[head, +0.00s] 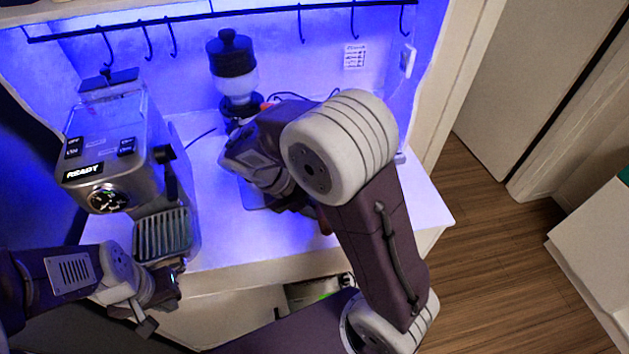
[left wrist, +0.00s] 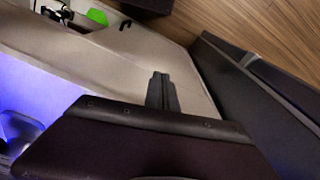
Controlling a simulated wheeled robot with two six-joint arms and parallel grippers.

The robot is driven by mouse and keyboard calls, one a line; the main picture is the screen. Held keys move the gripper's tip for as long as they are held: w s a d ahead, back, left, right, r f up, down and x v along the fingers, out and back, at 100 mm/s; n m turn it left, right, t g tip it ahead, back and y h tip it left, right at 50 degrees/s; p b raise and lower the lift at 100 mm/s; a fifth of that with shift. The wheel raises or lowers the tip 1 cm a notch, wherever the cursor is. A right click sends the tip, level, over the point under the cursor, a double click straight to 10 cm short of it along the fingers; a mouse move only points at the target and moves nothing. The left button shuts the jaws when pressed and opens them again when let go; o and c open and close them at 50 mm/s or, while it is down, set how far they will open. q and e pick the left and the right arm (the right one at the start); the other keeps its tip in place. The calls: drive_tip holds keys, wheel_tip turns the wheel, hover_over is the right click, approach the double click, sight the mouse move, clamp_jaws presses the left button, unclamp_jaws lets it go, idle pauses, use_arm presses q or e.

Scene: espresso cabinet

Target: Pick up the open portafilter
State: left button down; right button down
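I cannot make out the open portafilter in either view; my right arm covers much of the counter's middle. My left gripper (head: 148,326) is low at the left in the head view, in front of the counter and below the espresso machine. In the left wrist view its two dark fingers (left wrist: 162,92) lie close together with nothing seen between them. My right arm reaches over the counter. Its wrist is near the middle, and its fingers are hidden behind the arm, so what they hold cannot be told.
The espresso machine (head: 118,130) with its drip tray (head: 162,234) stands at the left. A grinder (head: 233,75) stands at the back, under a rail with hooks (head: 220,14). The counter (head: 425,205) is clear at its right end. An open space below the counter holds a green item (left wrist: 97,16).

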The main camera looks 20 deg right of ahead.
idle(0.4)
wheel_tip(320, 180, up, 4)
drive_tip(key=shift+w+r+p, duration=0.1)
drive_tip(key=shift+w+p, duration=0.05)
drive_tip(key=shift+p, duration=0.4)
drive_tip(key=s+d+r, duration=0.2)
drive_tip(key=s+r, duration=0.4)
drive_tip(key=s, duration=0.5)
drive_tip(key=shift+s+r+p, duration=0.35)
drive_tip(key=shift+r, duration=0.05)
drive_tip(key=shift+d, duration=0.1)
